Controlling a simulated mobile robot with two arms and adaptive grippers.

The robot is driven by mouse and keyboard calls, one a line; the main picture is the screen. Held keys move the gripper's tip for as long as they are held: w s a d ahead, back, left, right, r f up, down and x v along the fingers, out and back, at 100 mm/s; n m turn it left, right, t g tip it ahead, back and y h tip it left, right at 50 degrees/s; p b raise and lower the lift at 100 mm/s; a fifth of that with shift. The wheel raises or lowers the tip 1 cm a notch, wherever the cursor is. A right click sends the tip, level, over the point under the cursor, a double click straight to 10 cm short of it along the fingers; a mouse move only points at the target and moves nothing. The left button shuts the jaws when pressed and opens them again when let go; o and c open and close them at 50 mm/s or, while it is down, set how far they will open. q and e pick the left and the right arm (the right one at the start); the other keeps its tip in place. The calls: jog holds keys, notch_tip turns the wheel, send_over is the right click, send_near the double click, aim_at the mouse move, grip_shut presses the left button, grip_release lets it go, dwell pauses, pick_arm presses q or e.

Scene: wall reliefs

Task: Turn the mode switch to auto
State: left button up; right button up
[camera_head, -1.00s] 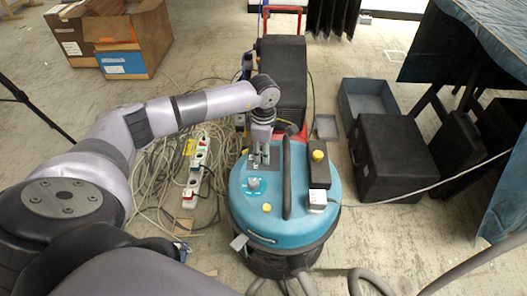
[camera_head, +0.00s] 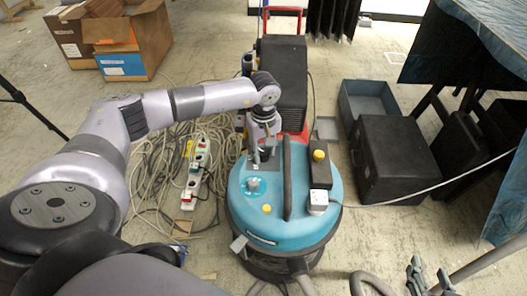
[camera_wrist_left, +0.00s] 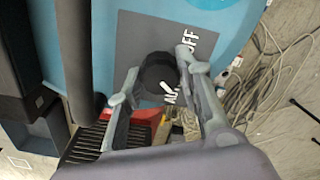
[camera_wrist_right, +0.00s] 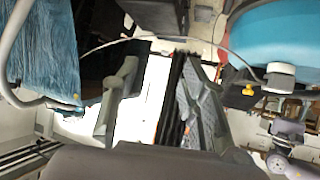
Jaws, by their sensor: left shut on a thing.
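The mode switch is a black round knob (camera_wrist_left: 158,70) on a dark grey plate (camera_wrist_left: 140,35) on top of the teal vacuum machine (camera_head: 262,222). The plate has white lettering: "OFF" reads clearly, and "AU…" is partly covered by a finger. The knob's white mark points toward the "AU…" lettering in the left wrist view. My left gripper (camera_head: 262,155) is shut on the knob, one finger on each side (camera_wrist_left: 158,75). In the head view the gripper hides the knob. My right gripper (camera_head: 429,277) is open and empty at the lower right, also in its wrist view (camera_wrist_right: 158,95).
A black handle (camera_head: 287,180) and a black box with a yellow button (camera_head: 319,155) rise beside the plate. Cables and a power strip (camera_head: 197,165) lie left of the machine. A black case (camera_head: 392,160) stands to the right.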

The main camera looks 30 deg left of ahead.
aim_at(263, 152)
pick_arm(q)
jog(key=shift+m+b, duration=0.35)
jog(key=shift+m, duration=1.95)
pick_arm(e)
jog(key=shift+w+a+r+t+y, duration=0.25)
jog(key=shift+w+r+t, duration=0.3)
jog(key=shift+r, duration=0.25)
jog(key=shift+w+a+r+t+y, duration=0.15)
jog(key=shift+w+a+r+t, duration=0.1)
jog(key=shift+w+r+t, duration=0.4)
jog(key=shift+s+r, duration=0.1)
jog(key=shift+r, duration=0.05)
pick_arm(q)
jog(key=o, duration=1.2)
jog(key=shift+c, duration=0.2)
jog(key=shift+r, duration=0.1)
notch_tip(263, 152, up, 12)
pick_arm(e)
jog(key=shift+s, duration=0.1)
